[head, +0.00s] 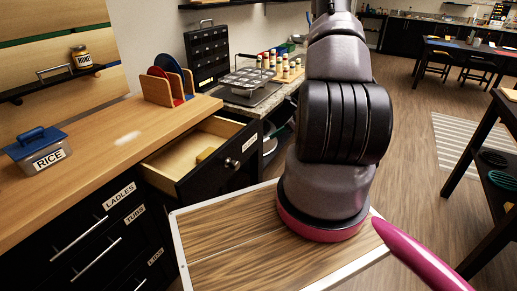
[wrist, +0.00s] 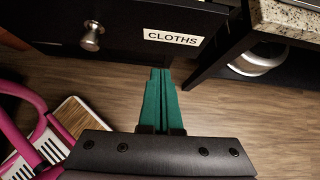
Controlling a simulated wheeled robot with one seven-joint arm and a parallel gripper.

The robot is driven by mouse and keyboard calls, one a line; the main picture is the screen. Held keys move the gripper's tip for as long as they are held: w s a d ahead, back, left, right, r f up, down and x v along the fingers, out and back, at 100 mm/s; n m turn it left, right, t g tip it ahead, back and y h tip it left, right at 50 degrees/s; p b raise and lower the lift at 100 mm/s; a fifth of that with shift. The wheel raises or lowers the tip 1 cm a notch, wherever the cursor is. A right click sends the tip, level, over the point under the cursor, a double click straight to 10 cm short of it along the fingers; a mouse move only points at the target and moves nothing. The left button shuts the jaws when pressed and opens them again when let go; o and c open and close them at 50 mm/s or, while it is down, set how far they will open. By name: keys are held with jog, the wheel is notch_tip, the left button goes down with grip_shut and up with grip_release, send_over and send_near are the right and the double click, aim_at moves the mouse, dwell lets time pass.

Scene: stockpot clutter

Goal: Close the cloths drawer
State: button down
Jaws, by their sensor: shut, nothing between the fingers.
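The head view does not show my gripper.
On the wooden counter (head: 105,155) are a RICE box (head: 38,150) and a plate rack (head: 172,88). A stone-topped counter (wrist: 287,18) adjoins on the right. Dark tables stand at far right. Wooden floor (head: 410,150) is open between.

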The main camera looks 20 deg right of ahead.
jog(key=f, duration=0.1)
send_near(247, 147)
jog(key=s+d+f+x, duration=0.1)
jog(key=x, duration=0.4)
jog(key=shift+w+a+r, duration=0.1)
jog(key=shift+w+a, duration=0.5)
jog(key=shift+w, duration=0.15)
jog(key=w+a, duration=0.4)
jog(key=w, duration=0.1)
jog(key=w+a, duration=0.4)
jog(key=w, duration=0.2)
jog(key=w+a, duration=0.4)
jog(key=w, duration=0.2)
jog(key=shift+w+a, duration=0.25)
jog(key=shift+a, duration=0.1)
jog(key=shift+w+a, duration=0.2)
jog(key=shift+w, duration=0.05)
